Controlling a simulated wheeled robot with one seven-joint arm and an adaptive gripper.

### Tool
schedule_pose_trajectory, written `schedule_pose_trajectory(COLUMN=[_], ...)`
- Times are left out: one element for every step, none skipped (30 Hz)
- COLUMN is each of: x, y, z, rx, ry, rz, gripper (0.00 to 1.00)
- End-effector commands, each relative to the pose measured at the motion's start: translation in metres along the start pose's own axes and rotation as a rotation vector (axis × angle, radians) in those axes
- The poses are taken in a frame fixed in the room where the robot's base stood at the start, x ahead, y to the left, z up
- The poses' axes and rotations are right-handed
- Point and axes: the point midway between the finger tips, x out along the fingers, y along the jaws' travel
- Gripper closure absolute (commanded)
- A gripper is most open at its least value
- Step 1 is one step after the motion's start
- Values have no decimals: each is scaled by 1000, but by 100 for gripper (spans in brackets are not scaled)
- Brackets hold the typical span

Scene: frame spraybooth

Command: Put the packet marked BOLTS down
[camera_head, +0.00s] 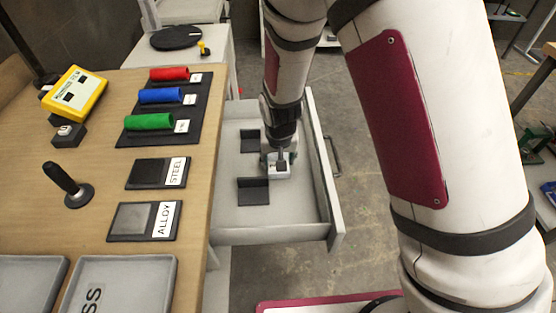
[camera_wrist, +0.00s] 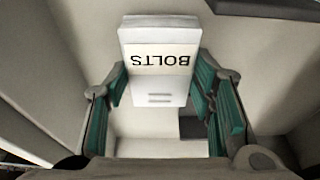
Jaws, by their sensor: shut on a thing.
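The white packet marked BOLTS (camera_wrist: 158,36) is between the teal-padded fingers of my gripper (camera_wrist: 164,95) in the wrist view. The label reads upside down there. In the head view my gripper (camera_head: 279,160) points down inside the open drawer (camera_head: 268,234), near its right side. A small white part of the packet (camera_head: 279,172) shows under it. I cannot tell whether the packet touches the drawer floor.
Two dark angled brackets, a rear one (camera_head: 250,141) and a front one (camera_head: 254,191), stand in the drawer left of my gripper. The wooden bench (camera_head: 110,170) with coloured tubes and labelled pads is further left. The drawer's front area is clear.

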Motion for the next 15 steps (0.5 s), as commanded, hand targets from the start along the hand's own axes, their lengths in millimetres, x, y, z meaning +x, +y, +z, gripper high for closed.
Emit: schedule_pose_trajectory(x=[6,7,7,7,6,6,6,6,7,7,8,10,10,10,9], y=[0,0,0,0,0,0,0,0,0,0,0,0,0,0,0], z=[2,2,2,2,1,1,1,1,1,2,2,2,2,2,2], rx=[1,1,1,1,1,1,1,1,1,1,1,1,1,1,1], ry=[-1,0,1,2,2,2,2,2,1,1,1,1,1,1,1], rz=[1,0,0,-1,-1,0,0,0,0,0,0,0,0,0,0], gripper=[83,83,83,83,83,83,83,83,83,83,83,83,83,44,35])
